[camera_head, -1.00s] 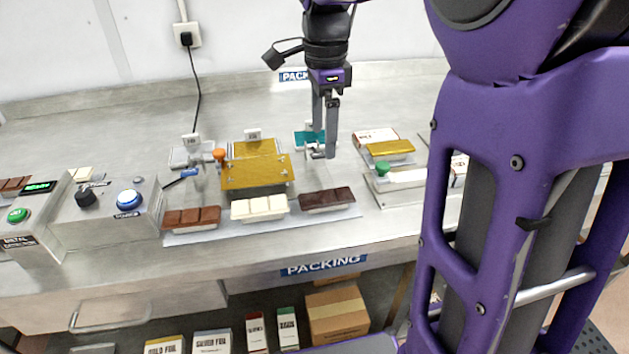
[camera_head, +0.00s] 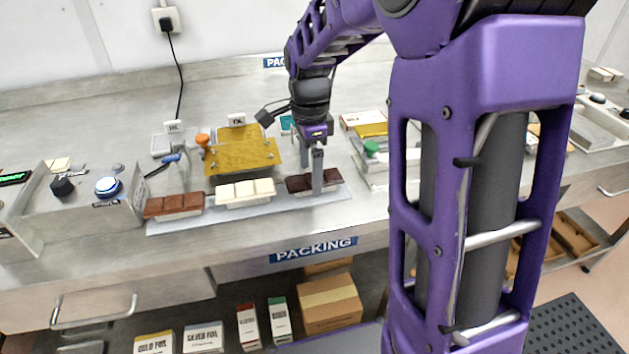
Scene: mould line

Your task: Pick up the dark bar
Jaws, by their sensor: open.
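The dark bar (camera_head: 331,178) lies at the right end of a grey strip tray (camera_head: 170,228) on the steel bench. My gripper (camera_head: 312,178) is over it with its fingers pointing down. One finger stands in front of the bar and hides its middle; the other finger is mostly behind the bar. I cannot tell whether the fingers touch it. A white bar (camera_head: 245,193) lies to its left on the same tray, and a brown bar (camera_head: 174,206) lies further left.
A gold sheet on a stand (camera_head: 240,152) is behind the white bar. A green-knobbed device (camera_head: 371,148) stands close to the right of the gripper. A control box with a blue button (camera_head: 108,187) is at the left.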

